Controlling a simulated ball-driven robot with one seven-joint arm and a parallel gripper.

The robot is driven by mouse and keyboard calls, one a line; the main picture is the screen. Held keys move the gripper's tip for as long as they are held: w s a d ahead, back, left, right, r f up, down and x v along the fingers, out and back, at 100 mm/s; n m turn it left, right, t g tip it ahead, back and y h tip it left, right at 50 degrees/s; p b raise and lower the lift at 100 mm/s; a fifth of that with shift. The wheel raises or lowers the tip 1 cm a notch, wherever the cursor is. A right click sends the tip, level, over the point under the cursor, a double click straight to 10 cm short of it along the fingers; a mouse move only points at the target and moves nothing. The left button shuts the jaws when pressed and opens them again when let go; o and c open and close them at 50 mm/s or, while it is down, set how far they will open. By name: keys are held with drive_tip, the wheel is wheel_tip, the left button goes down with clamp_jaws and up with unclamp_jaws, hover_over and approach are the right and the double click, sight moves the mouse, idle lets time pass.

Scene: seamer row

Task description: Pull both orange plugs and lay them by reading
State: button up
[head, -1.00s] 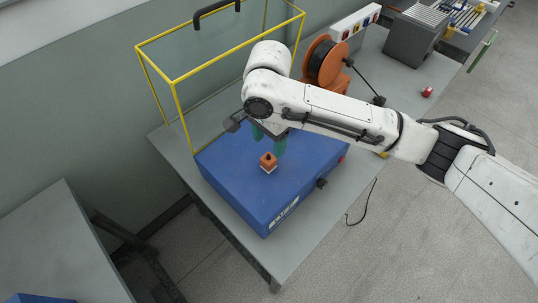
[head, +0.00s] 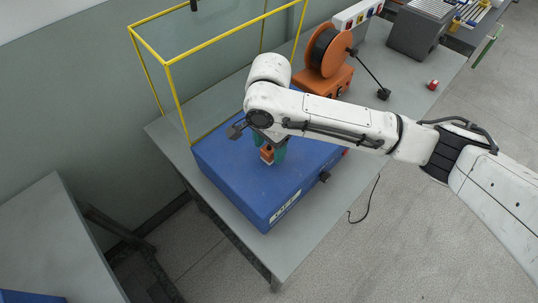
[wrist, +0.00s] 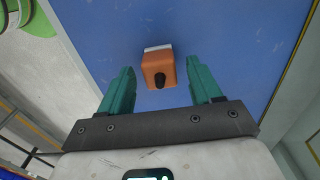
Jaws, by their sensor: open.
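One orange plug (head: 267,154) stands on top of the blue box (head: 238,190) on the grey bench. In the wrist view the plug (wrist: 158,70) is an orange block with a white base and a dark round stub. My gripper (head: 269,148) is over the box with its green fingers pointing down. In the wrist view the gripper (wrist: 160,72) is open, with one finger on each side of the plug and a gap on both sides. A second orange plug is not clearly visible, and I cannot make out any reading.
A yellow-framed guard (head: 170,64) stands behind the box. An orange reel stand (head: 325,80) with a black coil is farther right, near a white strip (head: 355,14) with coloured parts. A small red object (head: 432,85) lies at the right. The bench between is mostly clear.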

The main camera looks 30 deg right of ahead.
sight(269, 149)
drive_tip(key=shift+f, duration=1.15)
drive_tip(key=shift+p, duration=0.75)
idle(0.6)
drive_tip(key=shift+c, duration=0.3)
clamp_jaws()
drive_tip(key=shift+r+p, duration=1.1)
drive_tip(key=shift+p, duration=0.25)
drive_tip(key=shift+r, duration=1.85)
